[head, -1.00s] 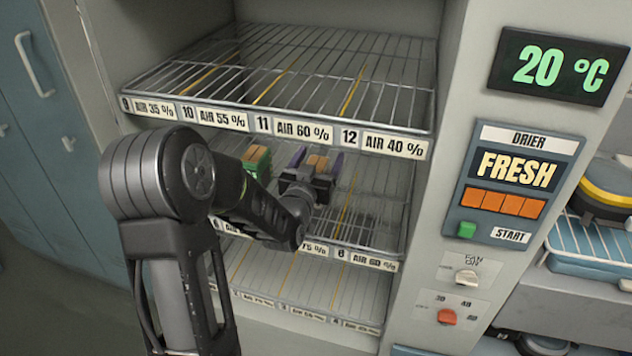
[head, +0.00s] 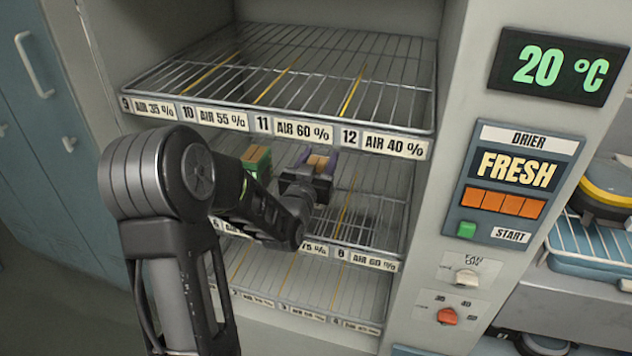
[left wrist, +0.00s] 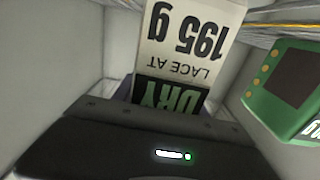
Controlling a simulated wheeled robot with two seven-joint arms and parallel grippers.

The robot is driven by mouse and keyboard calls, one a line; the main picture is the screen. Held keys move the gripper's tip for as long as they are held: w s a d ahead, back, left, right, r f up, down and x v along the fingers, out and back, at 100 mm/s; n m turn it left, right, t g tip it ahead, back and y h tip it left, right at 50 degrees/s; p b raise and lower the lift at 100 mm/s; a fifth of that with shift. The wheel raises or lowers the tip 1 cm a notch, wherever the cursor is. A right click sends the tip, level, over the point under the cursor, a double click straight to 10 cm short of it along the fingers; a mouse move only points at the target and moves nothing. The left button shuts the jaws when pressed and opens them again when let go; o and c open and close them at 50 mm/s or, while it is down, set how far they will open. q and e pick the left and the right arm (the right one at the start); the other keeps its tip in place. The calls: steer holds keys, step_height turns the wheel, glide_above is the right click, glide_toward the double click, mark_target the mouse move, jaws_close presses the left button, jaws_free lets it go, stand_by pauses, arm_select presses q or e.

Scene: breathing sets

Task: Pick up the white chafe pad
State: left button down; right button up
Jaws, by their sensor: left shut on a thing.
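No thing that I can surely call the white chafe pad shows. My left gripper (head: 318,164) reaches into the drier's middle level and is shut on a small tan-topped block (head: 319,160). In the left wrist view, a white label panel (left wrist: 192,40) reading "195 g" and "LACE AT", with a dark "DRY" strip below it, stands directly in front of the gripper. The gripper body hides its lower part and the fingertips there. My right gripper is not in view.
A green block (head: 257,162) stands left of the gripper; a green device (left wrist: 285,90) shows at the right in the wrist view. The upper wire shelf (head: 290,80) is empty and close above my arm. The drier's control panel (head: 512,180) stands to the right.

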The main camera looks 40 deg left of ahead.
arm_select(q)
steer(key=shift+r, duration=0.15)
step_height(320, 180, up, 10)
steer(key=shift+f, duration=0.1)
stand_by(0.5)
stand_by(0.6)
